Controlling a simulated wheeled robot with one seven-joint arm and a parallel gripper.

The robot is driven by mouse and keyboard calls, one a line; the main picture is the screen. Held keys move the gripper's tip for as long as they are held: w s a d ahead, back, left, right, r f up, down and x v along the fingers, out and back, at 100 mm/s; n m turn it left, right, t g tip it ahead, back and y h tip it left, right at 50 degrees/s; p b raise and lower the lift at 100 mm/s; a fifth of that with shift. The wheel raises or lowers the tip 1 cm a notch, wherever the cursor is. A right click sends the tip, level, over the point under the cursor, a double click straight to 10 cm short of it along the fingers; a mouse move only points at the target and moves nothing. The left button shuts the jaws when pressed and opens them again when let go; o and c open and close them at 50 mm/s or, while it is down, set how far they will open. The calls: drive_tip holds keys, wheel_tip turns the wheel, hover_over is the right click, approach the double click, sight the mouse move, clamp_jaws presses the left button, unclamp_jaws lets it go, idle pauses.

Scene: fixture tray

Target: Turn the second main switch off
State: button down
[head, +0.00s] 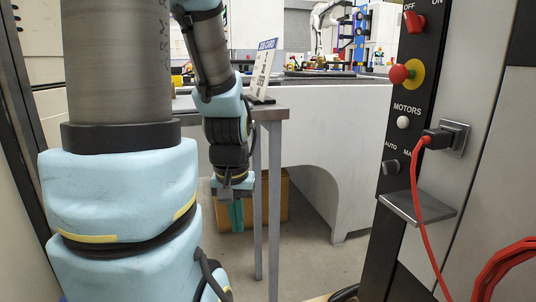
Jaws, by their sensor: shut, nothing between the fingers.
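A red rotary switch (415,22) is at the top right on a dark control panel (380,225). The words OFF and ON stand above it, OFF to the left and ON to the right, cut by the picture's top edge. I cannot tell for sure which word its handle points to. No other main switch can be made out. My gripper (236,216) hangs pointing down left of centre, well left of and below the switch. Its teal fingers are together, hold nothing and are apart from the panel.
Below the switch are a red emergency-stop button (399,73), a white MOTORS button (403,122) and an AUTO/MAN knob (391,167). A black plug (436,138) with a red cable and a small grey shelf (417,207) stick out. A table (272,113) stands behind my gripper.

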wheel_tip(320, 180, up, 30)
drive_tip(key=p, duration=2.7)
drive_tip(key=shift+p, duration=0.4)
